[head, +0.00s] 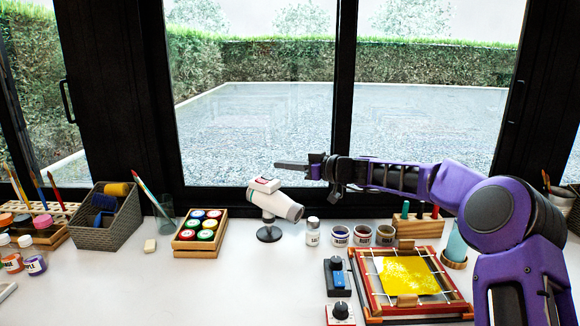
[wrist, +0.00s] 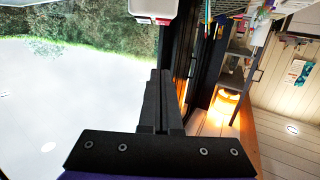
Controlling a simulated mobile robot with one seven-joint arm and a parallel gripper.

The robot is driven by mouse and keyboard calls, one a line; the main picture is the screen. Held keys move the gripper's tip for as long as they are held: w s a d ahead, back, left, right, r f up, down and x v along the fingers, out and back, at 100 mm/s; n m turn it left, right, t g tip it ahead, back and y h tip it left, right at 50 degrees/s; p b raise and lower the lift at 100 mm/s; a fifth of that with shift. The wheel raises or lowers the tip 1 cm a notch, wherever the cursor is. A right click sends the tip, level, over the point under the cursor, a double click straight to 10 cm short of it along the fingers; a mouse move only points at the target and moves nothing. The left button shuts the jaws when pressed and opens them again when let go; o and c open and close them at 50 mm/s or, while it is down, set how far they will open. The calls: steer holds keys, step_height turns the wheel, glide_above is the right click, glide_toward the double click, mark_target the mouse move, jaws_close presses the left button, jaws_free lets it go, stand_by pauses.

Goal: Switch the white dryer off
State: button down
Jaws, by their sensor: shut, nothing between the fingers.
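The white dryer (head: 281,206) stands on a dark round stand on the white table, its wide end facing lower right. A white box-like part with a red patch (head: 265,184) sits on top of its rear. My gripper (head: 278,165) is shut and empty, pointing left, and appears just above that part in the head view; the exact gap cannot be told. In the wrist view, my gripper (wrist: 160,73) shows its closed fingers, and a white part with red (wrist: 152,12), likely the dryer's, lies beyond the tips at the top edge.
A wooden crate of paint pots (head: 201,233) stands left of the dryer. Several jars (head: 339,236) stand to its right. A framed yellow screen (head: 410,275) and two small control boxes (head: 340,277) lie at the front right. Windows rise behind. The table's front middle is clear.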

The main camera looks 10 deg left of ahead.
steer(key=p, duration=0.1)
glide_above(266, 182)
steer(key=shift+s+d+f, duration=0.25)
steer(key=shift+d, duration=0.1)
steer(key=f, duration=0.3)
steer(key=shift+w+a+f, duration=0.15)
steer(key=shift+a+f, duration=0.05)
steer(key=shift+f, duration=0.35)
steer(key=shift+a, duration=0.1)
steer(key=shift+a+f+h, duration=0.1)
steer(key=shift+f+h, duration=0.2)
steer(key=shift+h, duration=0.1)
steer(key=shift+r, duration=0.5)
steer(key=r+b, duration=0.1)
steer(key=r, duration=0.2)
steer(key=shift+a+r, duration=0.1)
steer(key=shift+a, duration=0.1)
steer(key=r+b+v, duration=0.1)
steer(key=v, duration=0.9)
steer(key=shift+a+r, duration=0.15)
steer(key=shift+r, duration=0.05)
